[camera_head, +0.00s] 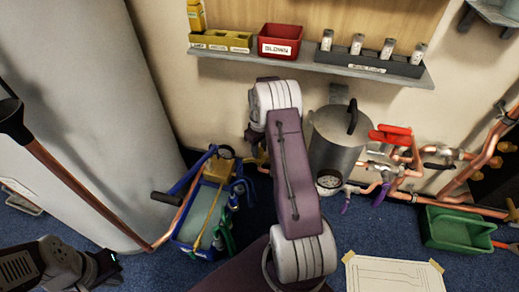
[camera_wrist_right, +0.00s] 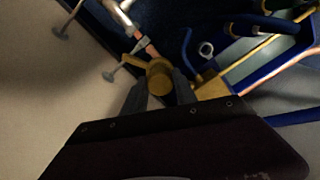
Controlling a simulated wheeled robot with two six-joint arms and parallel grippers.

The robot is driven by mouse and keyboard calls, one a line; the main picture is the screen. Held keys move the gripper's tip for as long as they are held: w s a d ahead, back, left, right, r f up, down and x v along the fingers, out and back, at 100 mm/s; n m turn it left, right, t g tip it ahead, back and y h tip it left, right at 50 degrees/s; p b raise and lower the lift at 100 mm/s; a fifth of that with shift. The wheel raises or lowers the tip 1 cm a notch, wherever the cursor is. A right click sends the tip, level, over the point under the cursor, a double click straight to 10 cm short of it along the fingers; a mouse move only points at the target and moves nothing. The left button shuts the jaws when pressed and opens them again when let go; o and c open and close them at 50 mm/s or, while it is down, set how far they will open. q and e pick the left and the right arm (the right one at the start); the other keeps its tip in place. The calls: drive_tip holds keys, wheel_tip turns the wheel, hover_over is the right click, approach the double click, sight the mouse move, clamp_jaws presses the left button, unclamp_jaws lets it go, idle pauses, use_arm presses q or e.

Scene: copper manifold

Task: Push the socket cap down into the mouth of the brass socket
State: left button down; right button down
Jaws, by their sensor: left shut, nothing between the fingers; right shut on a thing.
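In the right wrist view my right gripper (camera_wrist_right: 160,88) has its two fingers on either side of a round, brass-coloured piece (camera_wrist_right: 159,76), which appears to be the socket cap. Brass fittings and a copper pipe end (camera_wrist_right: 148,48) lie right against or behind it. I cannot tell the brass socket's mouth apart from the cap, nor whether the cap is seated. In the head view my right arm covers the right gripper and most of this spot; a bit of brass (camera_head: 254,157) shows left of the arm. My left gripper (camera_head: 108,266) is shut and empty at the lower left.
A blue tote (camera_head: 190,240) with tools stands just left of my right arm. A grey metal pot (camera_head: 335,140), copper pipes with a red-handled valve (camera_head: 390,135) and a green bin (camera_head: 455,228) are to the right. A shelf (camera_head: 400,76) with a red bin (camera_head: 280,40) hangs above.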

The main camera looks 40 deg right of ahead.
drive_tip(key=shift+f, duration=0.7)
drive_tip(key=c, duration=0.9)
unclamp_jaws()
wheel_tip(320, 180, up, 8)
drive_tip(key=p, duration=0.5)
drive_tip(key=shift+f, duration=0.2)
